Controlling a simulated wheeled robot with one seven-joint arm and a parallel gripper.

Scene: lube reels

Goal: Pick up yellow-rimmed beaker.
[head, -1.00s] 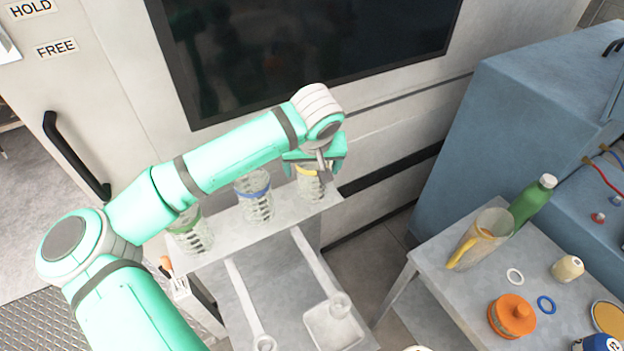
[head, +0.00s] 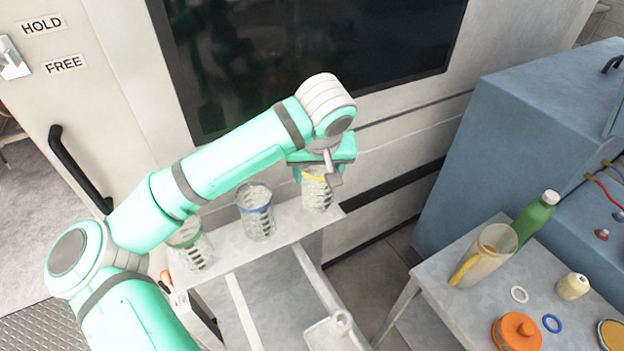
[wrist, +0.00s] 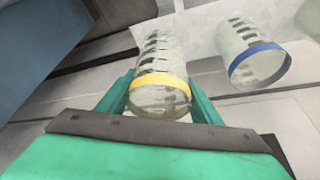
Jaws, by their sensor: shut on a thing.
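The yellow-rimmed beaker (head: 317,194) is clear with dark markings and a yellow band at its rim. It is upright at the right end of the grey shelf (head: 225,232). My gripper (head: 318,172) is shut on it from above; its base appears slightly above the shelf, though the gap is hard to see. In the wrist view the yellow-rimmed beaker (wrist: 160,82) sits between the two green fingers of my gripper (wrist: 163,93).
A blue-rimmed beaker (head: 257,216) stands just left of it, and a green-rimmed beaker (head: 190,246) farther left. The machine front with a dark window (head: 310,60) rises behind. At right, a table holds a pitcher (head: 485,258) and a green bottle (head: 536,216).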

